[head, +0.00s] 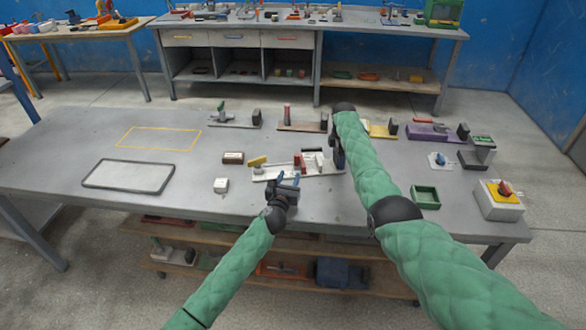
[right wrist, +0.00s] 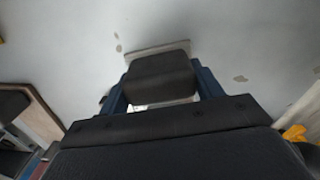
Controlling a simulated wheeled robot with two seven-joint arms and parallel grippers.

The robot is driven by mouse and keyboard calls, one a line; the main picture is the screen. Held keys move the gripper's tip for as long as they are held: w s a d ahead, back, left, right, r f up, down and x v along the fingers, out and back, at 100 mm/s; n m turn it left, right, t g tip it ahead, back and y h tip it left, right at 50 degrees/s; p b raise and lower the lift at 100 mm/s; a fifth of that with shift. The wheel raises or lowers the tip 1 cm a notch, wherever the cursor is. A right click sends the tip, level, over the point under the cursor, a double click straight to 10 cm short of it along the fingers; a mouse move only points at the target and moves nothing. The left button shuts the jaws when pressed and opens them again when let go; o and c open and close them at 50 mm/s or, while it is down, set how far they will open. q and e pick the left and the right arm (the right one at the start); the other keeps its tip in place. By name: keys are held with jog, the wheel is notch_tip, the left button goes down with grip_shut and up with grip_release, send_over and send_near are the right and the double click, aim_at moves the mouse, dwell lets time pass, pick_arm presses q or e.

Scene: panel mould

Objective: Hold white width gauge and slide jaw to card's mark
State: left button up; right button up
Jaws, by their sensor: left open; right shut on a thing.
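The white width gauge (head: 325,168) lies on the grey table, a long pale base with a red upright piece (head: 299,161) near its middle. A yellow piece (head: 257,162) shows at its left end. My right gripper (head: 338,150) is at the gauge's right end. In the right wrist view, its blue fingers are shut on a dark block (right wrist: 158,78) above a pale base. My left gripper (head: 288,180) is open and empty, just in front of the gauge below the red piece. I cannot tell whether it touches the gauge. I cannot make out the card's mark.
Several similar gauges stand behind, among them a purple one (head: 430,133). A brown block (head: 233,158) and a white block (head: 221,185) lie left of the gauge. A green tray (head: 425,197) and a switch box (head: 499,200) are at right. A grey-framed panel (head: 128,176) lies left.

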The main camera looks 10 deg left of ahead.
jog(key=o, duration=1.4)
jog(key=shift+c, duration=0.2)
